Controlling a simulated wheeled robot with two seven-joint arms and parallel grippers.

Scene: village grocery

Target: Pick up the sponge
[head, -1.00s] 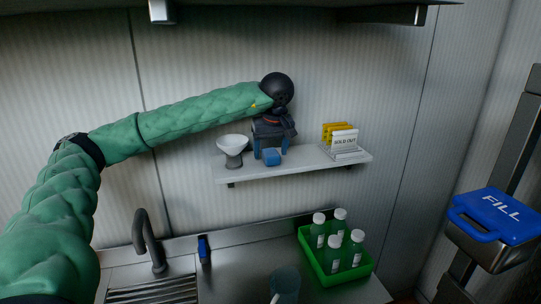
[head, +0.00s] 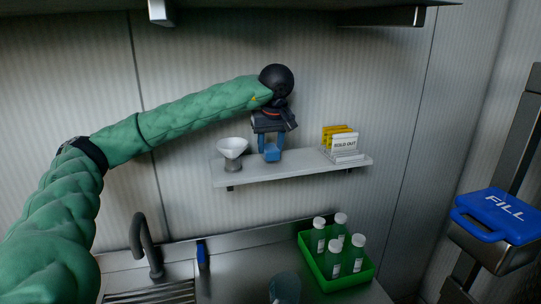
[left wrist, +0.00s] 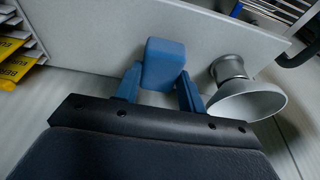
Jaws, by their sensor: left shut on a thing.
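The sponge (head: 272,153) is a small blue block at the wall shelf, in the middle of the head view. My left gripper (head: 272,148) reaches down from above with its blue fingers and is shut on the sponge. In the left wrist view the sponge (left wrist: 164,63) sits between the two blue fingertips of the left gripper (left wrist: 160,82). The sponge shows just over the shelf; I cannot tell whether its underside touches it. My right gripper is not in view.
The white shelf (head: 300,168) holds a white funnel (head: 232,149) left of the sponge and a card holder with a "SOLD OUT" sign (head: 345,144) to the right. Below are a tap (head: 147,243) and a green crate (head: 345,283) of bottles. A blue "FILL" box (head: 497,216) stands right.

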